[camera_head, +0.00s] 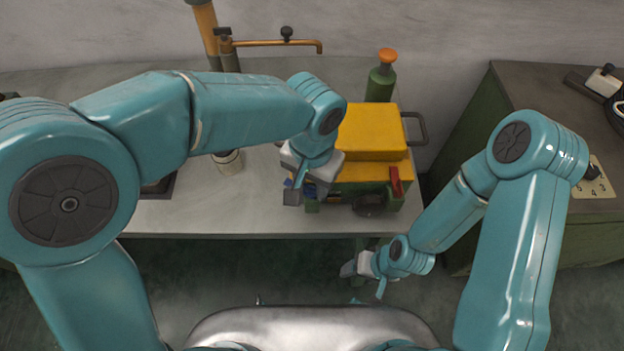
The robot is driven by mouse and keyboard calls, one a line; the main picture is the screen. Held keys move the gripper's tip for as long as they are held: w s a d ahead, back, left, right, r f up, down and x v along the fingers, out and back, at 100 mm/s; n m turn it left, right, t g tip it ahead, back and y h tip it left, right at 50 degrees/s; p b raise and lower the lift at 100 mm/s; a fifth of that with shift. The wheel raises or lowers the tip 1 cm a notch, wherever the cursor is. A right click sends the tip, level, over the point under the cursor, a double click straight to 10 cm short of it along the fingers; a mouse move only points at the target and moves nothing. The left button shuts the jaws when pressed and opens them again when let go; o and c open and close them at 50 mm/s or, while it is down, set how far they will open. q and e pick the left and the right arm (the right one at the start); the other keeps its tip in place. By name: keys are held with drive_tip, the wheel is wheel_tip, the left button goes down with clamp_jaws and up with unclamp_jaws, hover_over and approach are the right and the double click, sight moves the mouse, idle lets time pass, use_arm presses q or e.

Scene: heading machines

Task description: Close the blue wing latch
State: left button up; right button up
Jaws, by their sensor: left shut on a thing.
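A green box with a yellow lid (372,132) stands on the light worktop, with a red latch (396,181) on the right of its front. My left gripper (302,196) is at the box's front left corner, pointing down and shut on the blue wing latch (308,188). Only small bits of blue show around the fingers; most of the latch is hidden, so its angle cannot be told. My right gripper (350,269) hangs low in front of the worktop edge, away from the box; its fingers are too small to tell open from shut.
A green bottle with an orange cap (382,75) stands behind the box. A brass pipe with a tap (275,42) is at the back. A small jar (228,162) stands left of the box. A dark green cabinet (530,100) is at the right, past a gap.

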sight(311, 188)
use_arm(q)
drive_tip(key=m, duration=0.6)
drive_tip(key=shift+r, duration=0.15)
drive_tip(key=m+p, duration=0.1)
drive_tip(key=m, duration=0.5)
drive_tip(key=shift+w, duration=0.1)
idle(0.5)
drive_tip(key=o, duration=1)
drive_tip(key=shift+o, duration=0.2)
drive_tip(key=shift+r, duration=0.3)
wheel_tip(311, 188, up, 16)
drive_tip(key=shift+f, duration=0.15)
